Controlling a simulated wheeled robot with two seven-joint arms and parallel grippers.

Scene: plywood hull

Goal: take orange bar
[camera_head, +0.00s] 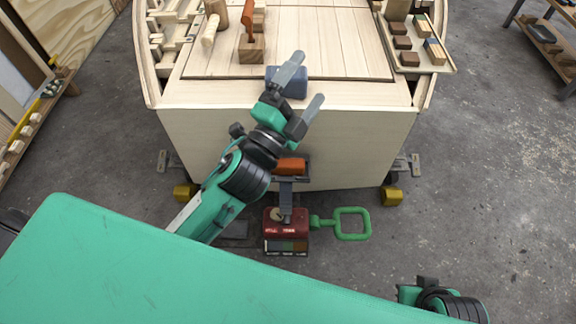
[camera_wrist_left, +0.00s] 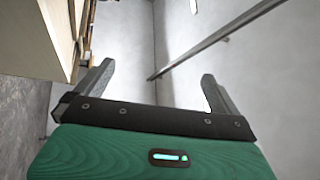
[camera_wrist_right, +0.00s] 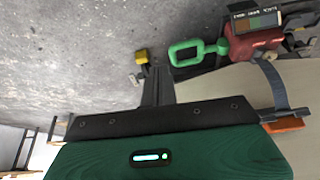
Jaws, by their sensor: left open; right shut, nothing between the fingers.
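An orange bar (camera_head: 290,166) lies on a grey bracket or stand in front of the hull's pale end panel. It also shows at the right edge of the right wrist view (camera_wrist_right: 284,125). My left gripper (camera_head: 307,78) is open, with its fingers spread above the bar in the picture, by the hull's near top edge. It is apart from the bar. In the left wrist view, nothing is between the left fingers (camera_wrist_left: 156,72). My right gripper (camera_wrist_right: 157,76) is shut and empty, and the bar is to its right in that view.
A red box (camera_head: 286,220) with a green looped handle (camera_head: 351,223) is below the bar. A blue block (camera_head: 291,80) sits on the hull (camera_head: 210,135) edge behind my left fingers. A tray (camera_head: 436,65) of small blocks is at upper right.

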